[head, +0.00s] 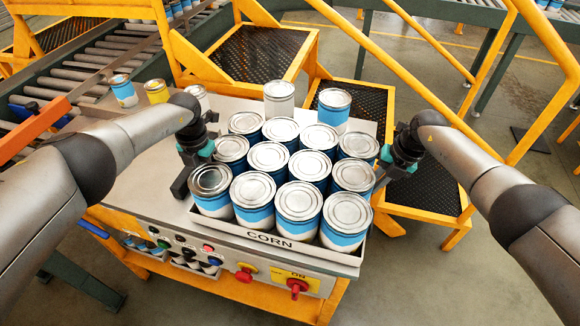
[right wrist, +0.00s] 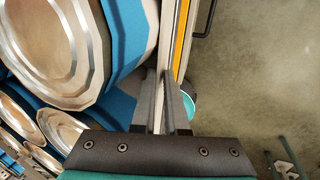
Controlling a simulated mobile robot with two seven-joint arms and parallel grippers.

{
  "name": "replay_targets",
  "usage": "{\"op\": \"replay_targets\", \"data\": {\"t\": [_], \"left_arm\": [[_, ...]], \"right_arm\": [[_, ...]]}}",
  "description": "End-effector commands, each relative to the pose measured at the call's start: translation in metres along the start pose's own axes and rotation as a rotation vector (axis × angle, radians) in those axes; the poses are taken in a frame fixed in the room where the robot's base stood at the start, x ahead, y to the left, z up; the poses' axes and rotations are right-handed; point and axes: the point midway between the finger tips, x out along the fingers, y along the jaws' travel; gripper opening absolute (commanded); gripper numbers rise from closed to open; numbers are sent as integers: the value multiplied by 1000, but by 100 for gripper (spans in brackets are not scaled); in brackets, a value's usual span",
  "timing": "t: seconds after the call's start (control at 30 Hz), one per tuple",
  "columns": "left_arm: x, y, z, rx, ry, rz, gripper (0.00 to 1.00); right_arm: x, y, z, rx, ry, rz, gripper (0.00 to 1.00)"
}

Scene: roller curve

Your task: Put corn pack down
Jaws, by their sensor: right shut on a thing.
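The corn pack is a shallow light tray marked CORN (head: 320,253), filled with several blue-and-white cans with silver lids (head: 253,189). It is over the metal-topped table, with its front wall near the control panel edge. I cannot tell whether it touches the tabletop. My right gripper (head: 382,175) is shut on the tray's right wall; in the right wrist view its fingers (right wrist: 165,105) pinch the thin wall (right wrist: 167,45) beside the cans. My left gripper (head: 181,182) is at the tray's left side; its fingertips' closure is unclear.
The tabletop (head: 138,182) is bare to the left of the tray. Loose cans (head: 123,91) stand at its back left by a roller conveyor (head: 120,48). Yellow rails and steps (head: 265,55) stand behind. A panel with buttons and red knobs (head: 297,286) is on the table's front.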

Motion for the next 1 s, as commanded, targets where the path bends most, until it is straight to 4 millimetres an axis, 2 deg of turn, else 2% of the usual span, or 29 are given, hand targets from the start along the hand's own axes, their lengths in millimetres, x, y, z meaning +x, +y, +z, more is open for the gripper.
{"op": "replay_targets", "data": {"t": [0.17,0.2,0.47,0.77,1.0], "left_arm": [[4,5,1,-5,-3,7,0],[7,5,-2,-5,4,8,7],[6,2,-1,-2,3,3,35],[5,0,0,0,2,0,35],[-9,1,0,1,1,-1,35]], "right_arm": [[2,-3,4,4,-11,2,0],[5,-6,1,6,-4,-5,14],[5,-3,1,3,-2,-3,41],[5,-2,0,0,0,0,41],[6,-1,-1,-1,2,0,41]]}}
